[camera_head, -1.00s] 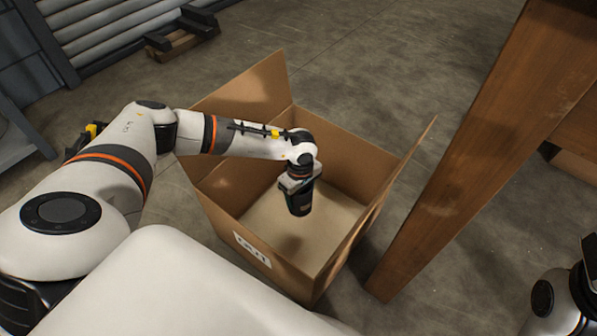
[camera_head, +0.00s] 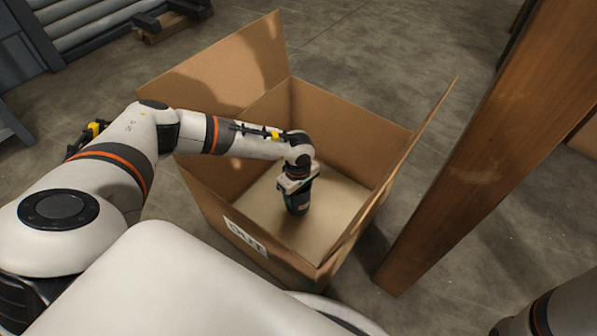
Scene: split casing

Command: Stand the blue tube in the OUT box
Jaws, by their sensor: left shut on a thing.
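The OUT box (camera_head: 215,202) is an open brown carton with raised flaps. Its white OUT label (camera_head: 246,238) is on the near wall. My left arm reaches in over the left side. My left gripper (camera_head: 297,200) points down inside the box, over its bare floor. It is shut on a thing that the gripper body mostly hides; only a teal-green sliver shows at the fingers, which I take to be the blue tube. I cannot tell whether its lower end touches the floor of the box. My right gripper is out of view.
A thick wooden post (camera_head: 480,160) stands just right of the box. The box's right flap (camera_head: 405,160) leans outward toward it. A small pallet-like piece (camera_head: 170,22) lies at the back left. The concrete floor behind the box is clear.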

